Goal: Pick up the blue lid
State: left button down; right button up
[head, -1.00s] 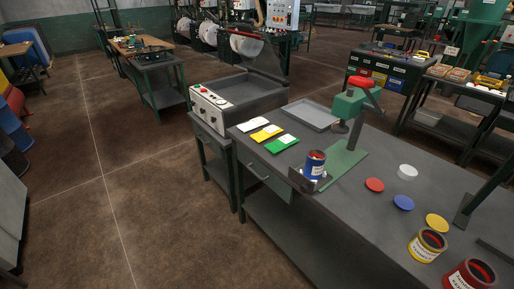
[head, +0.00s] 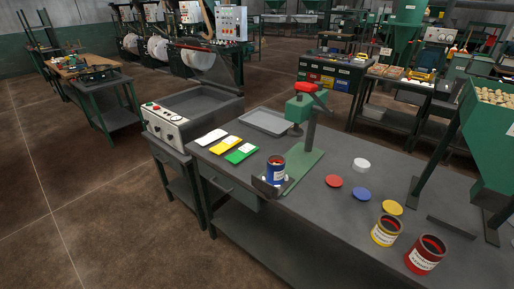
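The blue lid (head: 361,194) lies flat on the dark grey workbench (head: 272,213), right of centre in the head view. A red lid (head: 334,181) lies to its left, a white lid (head: 361,164) behind it, and a yellow lid (head: 392,208) to its right and nearer. They are apart from the blue lid.
An open blue can (head: 275,172) stands by the green press (head: 306,108). Open yellow (head: 385,231) and red (head: 425,254) cans stand near the front right. Coloured cards (head: 226,145) and a grey tray (head: 265,122) lie at the back. A green hopper (head: 490,130) stands at right.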

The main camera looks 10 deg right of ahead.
aim_at(362, 194)
jog(key=z, duration=1.4)
